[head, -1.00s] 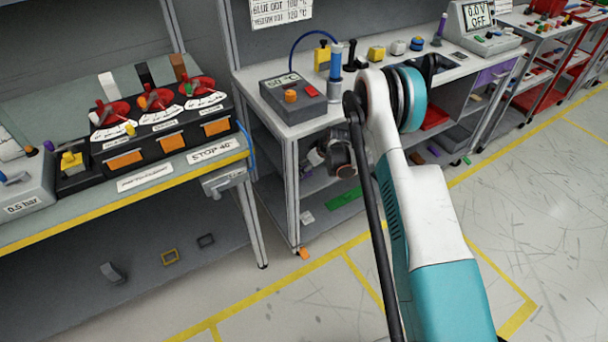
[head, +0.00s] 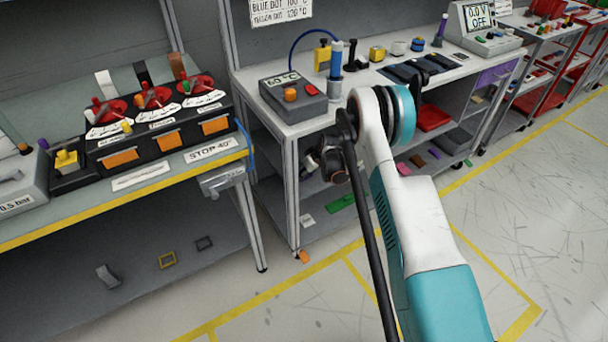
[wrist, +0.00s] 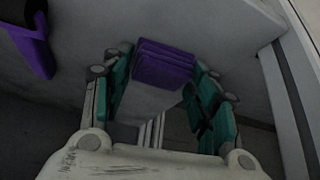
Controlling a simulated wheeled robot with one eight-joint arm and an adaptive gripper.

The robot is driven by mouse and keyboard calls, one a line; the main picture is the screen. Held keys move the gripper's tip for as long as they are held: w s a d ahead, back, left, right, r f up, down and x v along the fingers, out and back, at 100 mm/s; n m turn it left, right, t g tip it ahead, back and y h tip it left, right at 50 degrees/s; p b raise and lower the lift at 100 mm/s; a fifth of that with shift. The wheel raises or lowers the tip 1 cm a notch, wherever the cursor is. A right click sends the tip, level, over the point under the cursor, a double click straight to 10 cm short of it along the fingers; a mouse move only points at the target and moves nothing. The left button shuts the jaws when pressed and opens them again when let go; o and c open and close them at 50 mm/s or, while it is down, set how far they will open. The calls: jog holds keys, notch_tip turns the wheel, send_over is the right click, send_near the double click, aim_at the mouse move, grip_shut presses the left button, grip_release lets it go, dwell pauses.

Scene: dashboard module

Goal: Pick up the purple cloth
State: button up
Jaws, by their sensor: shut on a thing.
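The purple cloth (wrist: 163,62) shows in the wrist view as a folded stack with several layers, between the teal fingertips of my gripper (wrist: 164,80). The fingers stand on its left and right sides and are shut on it. A pale grey surface shows below the cloth; I cannot tell whether the cloth touches it. In the head view the dark end of my arm is beside the lower shelf of the middle bench, and the fingers and held cloth cannot be made out.
Another purple item (wrist: 36,42) with a dark part is at the wrist view's upper left. The bench (head: 291,185) has a leg close to my wrist. A green item (head: 341,203) lies on its lower shelf. A grey heater box (head: 293,97) stands on top. The floor at right is clear.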

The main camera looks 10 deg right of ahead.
jog(key=shift+r, duration=0.1)
jog(key=shift+s+r+p, duration=0.1)
jog(key=shift+r+p, duration=0.6)
jog(key=shift+r, duration=0.15)
jog(key=shift+s+d+f+b, duration=0.1)
jog(key=shift+s+d+b, duration=0.15)
jog(key=shift+s+d, duration=1.75)
jog(key=shift+s+d+f+b, duration=0.15)
jog(key=shift+s+d, duration=0.8)
jog(key=shift+s, duration=2.2)
jog(key=shift+s+d+b, duration=0.3)
jog(key=shift+s+d, duration=1.15)
jog(key=shift+s, duration=1.1)
jog(key=shift+c, duration=0.2)
